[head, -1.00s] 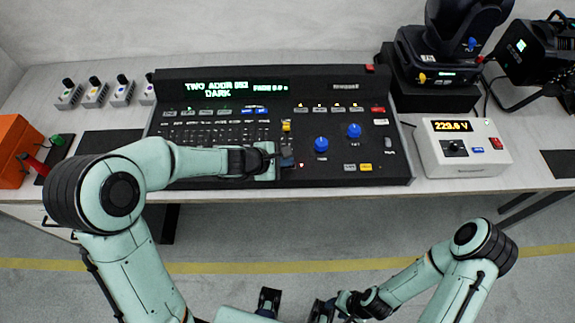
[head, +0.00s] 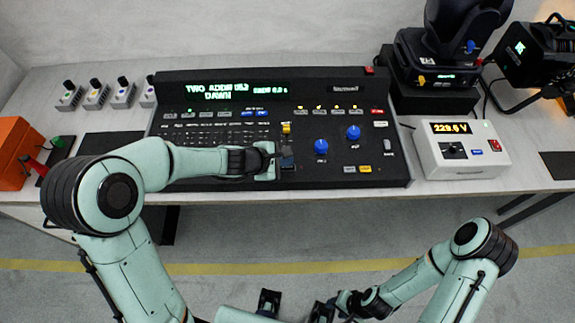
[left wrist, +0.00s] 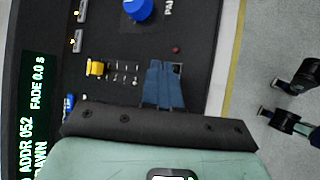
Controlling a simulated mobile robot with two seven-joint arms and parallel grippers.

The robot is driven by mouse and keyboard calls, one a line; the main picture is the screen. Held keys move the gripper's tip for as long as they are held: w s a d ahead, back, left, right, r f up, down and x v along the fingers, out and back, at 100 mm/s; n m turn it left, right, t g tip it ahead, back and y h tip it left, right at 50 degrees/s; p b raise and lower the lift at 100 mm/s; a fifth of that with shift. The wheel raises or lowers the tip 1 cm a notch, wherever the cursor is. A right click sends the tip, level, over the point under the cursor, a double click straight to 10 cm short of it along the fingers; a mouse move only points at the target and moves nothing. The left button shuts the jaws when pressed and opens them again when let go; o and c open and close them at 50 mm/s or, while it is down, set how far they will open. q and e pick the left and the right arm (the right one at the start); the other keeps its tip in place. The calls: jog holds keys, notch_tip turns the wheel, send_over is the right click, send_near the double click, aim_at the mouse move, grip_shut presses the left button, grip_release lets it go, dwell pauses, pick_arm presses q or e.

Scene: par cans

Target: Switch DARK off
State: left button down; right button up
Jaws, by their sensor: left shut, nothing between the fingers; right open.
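The black lighting console (head: 400,165) stands on the table in the head view. Its green display (head: 225,91) reads "TWO ADDR 052", "FADE 0.0 s" and what looks like "DAWN". My left gripper (head: 287,160) is shut and empty, low over the console's front middle. In the left wrist view its fingers (left wrist: 163,85) cover a small pale-edged panel spot; I cannot tell whether they touch it. The control under them is hidden. A small dark red lamp (left wrist: 176,50) beside the fingertips looks unlit. My right gripper (head: 295,306) is open and empty before the table.
A yellow-capped fader (head: 286,127) and blue knobs (head: 321,146) are close to my left gripper. A white box (head: 463,150) reading about 229 V stands right of the console, with stage lights (head: 530,55) behind. An orange box (head: 14,150) is at far left.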

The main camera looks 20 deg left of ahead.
aim_at(285, 169)
pick_arm(q)
notch_tip(285, 169, up, 4)
jog(key=p, duration=0.2)
jog(key=shift+f+p, duration=0.15)
jog(key=shift+p, duration=0.25)
notch_tip(285, 169, up, 2)
jog(key=shift+r+p, duration=0.1)
jog(key=shift+p, duration=0.65)
pick_arm(e)
jog(key=w+r, duration=0.3)
jog(key=r, duration=0.2)
jog(key=shift+w, duration=0.15)
pick_arm(q)
jog(key=shift+s, duration=0.1)
